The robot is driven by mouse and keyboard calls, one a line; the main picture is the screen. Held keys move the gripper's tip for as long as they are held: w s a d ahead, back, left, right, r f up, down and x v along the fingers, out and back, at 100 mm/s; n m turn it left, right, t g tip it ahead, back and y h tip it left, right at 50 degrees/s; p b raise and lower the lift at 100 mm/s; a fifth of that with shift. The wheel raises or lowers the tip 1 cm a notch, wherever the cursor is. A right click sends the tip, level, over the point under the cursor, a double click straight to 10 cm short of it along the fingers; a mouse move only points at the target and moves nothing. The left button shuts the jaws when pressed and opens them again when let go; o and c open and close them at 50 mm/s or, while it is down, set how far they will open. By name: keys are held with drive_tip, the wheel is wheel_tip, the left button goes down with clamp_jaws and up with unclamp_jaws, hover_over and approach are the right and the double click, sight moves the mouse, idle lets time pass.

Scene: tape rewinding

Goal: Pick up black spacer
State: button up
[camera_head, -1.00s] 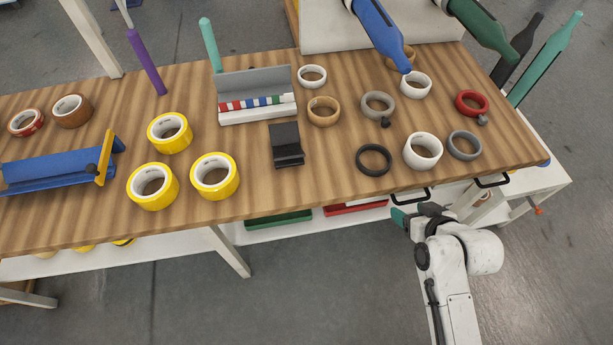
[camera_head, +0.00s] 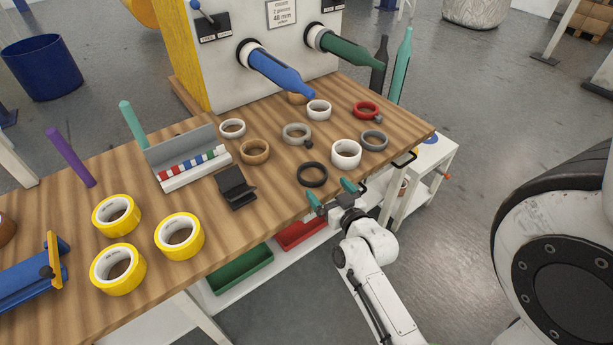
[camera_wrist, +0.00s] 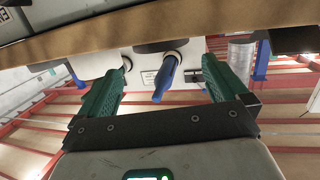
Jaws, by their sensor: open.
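The black spacer (camera_head: 312,174), a dark ring, lies flat on the wooden table near its front edge. My gripper (camera_head: 332,193) is open and empty just in front of that edge, close to the black spacer but apart from it. In the wrist view its two green fingers (camera_wrist: 163,75) are spread with nothing held between them.
A white ring (camera_head: 346,153) and grey rings (camera_head: 374,140) lie behind and right of the spacer. A black stand (camera_head: 236,188) is to its left. Blue (camera_head: 282,75) and green (camera_head: 345,48) mandrels project over the table. A table edge (camera_wrist: 150,22) crosses the wrist view's top.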

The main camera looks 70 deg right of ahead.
drive_tip(key=p, duration=0.1)
approach(307, 165)
drive_tip(key=shift+x, duration=2.2)
drive_tip(key=shift+w, duration=0.1)
drive_tip(key=c, duration=0.7)
drive_tip(key=shift+o, duration=0.2)
